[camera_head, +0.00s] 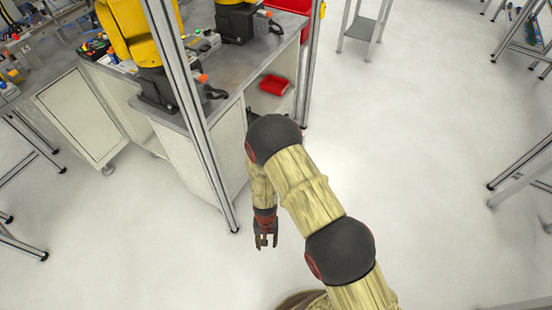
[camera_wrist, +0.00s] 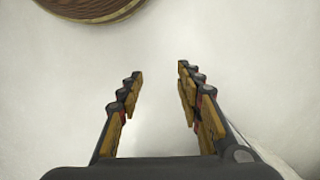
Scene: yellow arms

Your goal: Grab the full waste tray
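A red tray (camera_head: 274,85) sits in the open side of the grey-topped workbench (camera_head: 232,62), right of the metal post in the head view. Whether it is full, I cannot tell. Another red container (camera_head: 290,5) shows at the top edge, partly cut off. My gripper (camera_head: 265,242) hangs low over the white floor, in front of the bench and well apart from both red things. In the wrist view my gripper (camera_wrist: 158,78) is open, its fingers spread with only floor between them. No tray shows in the wrist view.
A metal post (camera_head: 190,110) stands at the bench corner, left of my arm. Yellow robot arms (camera_head: 130,30) stand on the bench. Metal-legged tables (camera_head: 525,165) stand at the right. The floor (camera_head: 420,130) between is clear.

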